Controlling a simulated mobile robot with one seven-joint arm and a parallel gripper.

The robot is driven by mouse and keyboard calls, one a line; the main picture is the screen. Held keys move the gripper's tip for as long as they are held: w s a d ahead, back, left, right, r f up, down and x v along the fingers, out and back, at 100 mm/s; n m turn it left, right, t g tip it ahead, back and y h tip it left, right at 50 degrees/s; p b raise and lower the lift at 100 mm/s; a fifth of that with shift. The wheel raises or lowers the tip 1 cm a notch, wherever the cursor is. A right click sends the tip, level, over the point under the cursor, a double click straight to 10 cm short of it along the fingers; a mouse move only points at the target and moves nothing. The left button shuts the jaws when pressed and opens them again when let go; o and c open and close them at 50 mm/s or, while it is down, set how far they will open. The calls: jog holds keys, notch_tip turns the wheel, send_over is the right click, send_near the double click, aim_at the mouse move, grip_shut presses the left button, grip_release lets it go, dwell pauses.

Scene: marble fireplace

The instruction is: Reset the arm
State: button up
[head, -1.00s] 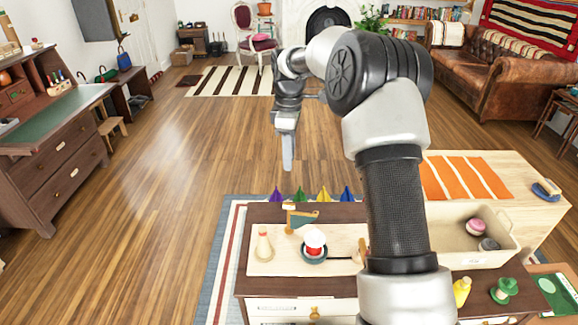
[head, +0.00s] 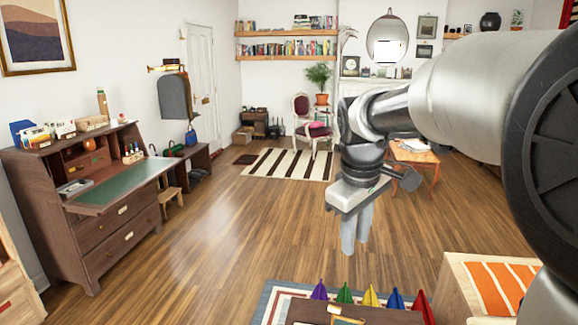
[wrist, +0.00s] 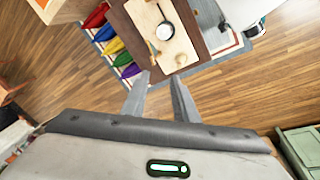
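My gripper (head: 356,246) hangs in the air over the wooden floor in the head view, with its fingers pointing down. My arm reaches in from the right edge, large and close to the camera. In the wrist view the two fingers of my gripper (wrist: 158,78) stand apart with nothing between them, so it is open and empty.
A desk (head: 95,235) stands at left. The floor (head: 215,255) between is clear.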

jog(key=s+r+m+t+p, duration=0.1)
jog(key=s+m, duration=0.3)
jog(key=s, duration=0.6)
jog(key=s+r+m+t+y+p, duration=0.1)
jog(key=s+m, duration=0.3)
jog(key=s, duration=0.6)
jog(key=shift+s+d+r+t+p, duration=0.2)
jog(key=shift+r+t+p, duration=0.25)
jog(key=shift+p, duration=0.3)
